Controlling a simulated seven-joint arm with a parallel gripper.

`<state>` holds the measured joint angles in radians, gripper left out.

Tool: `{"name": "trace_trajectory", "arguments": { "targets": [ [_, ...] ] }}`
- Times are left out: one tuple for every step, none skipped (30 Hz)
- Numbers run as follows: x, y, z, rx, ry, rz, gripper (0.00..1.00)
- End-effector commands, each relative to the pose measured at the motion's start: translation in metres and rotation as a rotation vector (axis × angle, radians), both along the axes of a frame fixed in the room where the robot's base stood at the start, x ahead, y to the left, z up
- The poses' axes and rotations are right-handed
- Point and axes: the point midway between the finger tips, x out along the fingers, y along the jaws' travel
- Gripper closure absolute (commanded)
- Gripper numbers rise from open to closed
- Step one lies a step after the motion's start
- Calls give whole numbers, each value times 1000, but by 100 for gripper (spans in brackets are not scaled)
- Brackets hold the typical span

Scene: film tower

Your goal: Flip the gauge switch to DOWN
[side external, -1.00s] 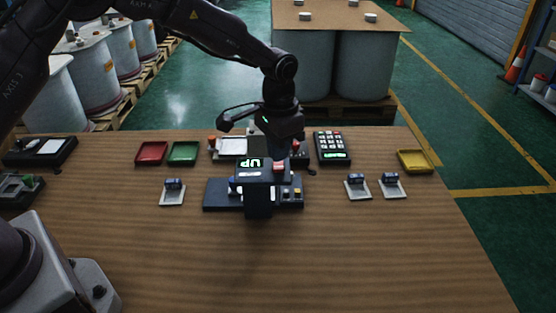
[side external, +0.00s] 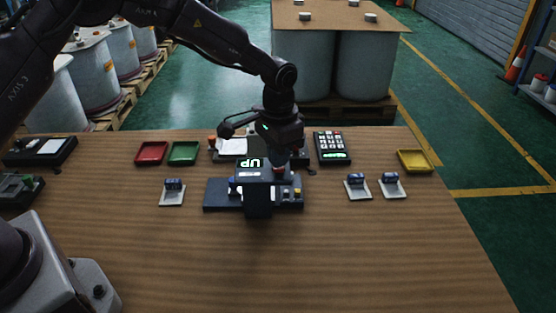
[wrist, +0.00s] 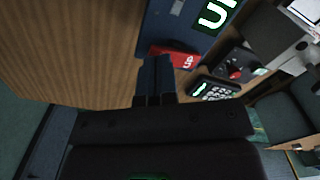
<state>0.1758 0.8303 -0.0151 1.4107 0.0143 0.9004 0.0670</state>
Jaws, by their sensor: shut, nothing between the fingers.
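The gauge (side external: 258,200) is a dark blue unit on the table, with a lit green UP display (side external: 254,162) on top. The display also shows in the wrist view (wrist: 214,14). A red switch piece marked UP (wrist: 186,60) sits at one end of the gauge's top. In the side view my gripper (side external: 279,166) is over that end and mostly hides the red piece. In the wrist view my gripper (wrist: 155,62) has its fingers together and empty, right beside the red piece. I cannot tell whether they touch.
A keypad (side external: 331,147) stands behind right of the gauge. Red (side external: 151,153), green (side external: 184,153) and yellow (side external: 414,161) trays lie farther out. Small blue cylinders on plates (side external: 172,192) flank the gauge. The front of the table is clear.

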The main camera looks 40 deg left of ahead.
Motion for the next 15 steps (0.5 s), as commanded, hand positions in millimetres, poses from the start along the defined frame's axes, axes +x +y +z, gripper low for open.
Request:
{"name": "trace_trajectory", "arguments": {
  "targets": [
    [0, 0, -1, 0, 1, 0, 100],
    [0, 0, -2, 0, 1, 0, 100],
    [0, 0, -2, 0, 1, 0, 100],
    [0, 0, -3, 0, 1, 0, 100],
    [0, 0, -3, 0, 1, 0, 100],
    [0, 0, -4, 0, 1, 0, 100],
    [0, 0, -4, 0, 1, 0, 100],
    [0, 0, -5, 1, 2, 0, 100],
    [0, 0, -5, 1, 2, 0, 100],
    [0, 0, -6, 1, 2, 0, 100],
    [0, 0, -6, 1, 2, 0, 100],
    [0, 0, -7, 0, 1, 0, 100],
    [0, 0, -7, 0, 1, 0, 100],
    [0, 0, -8, 0, 1, 0, 100],
    [0, 0, -9, 0, 1, 0, 100]
  ]
}}
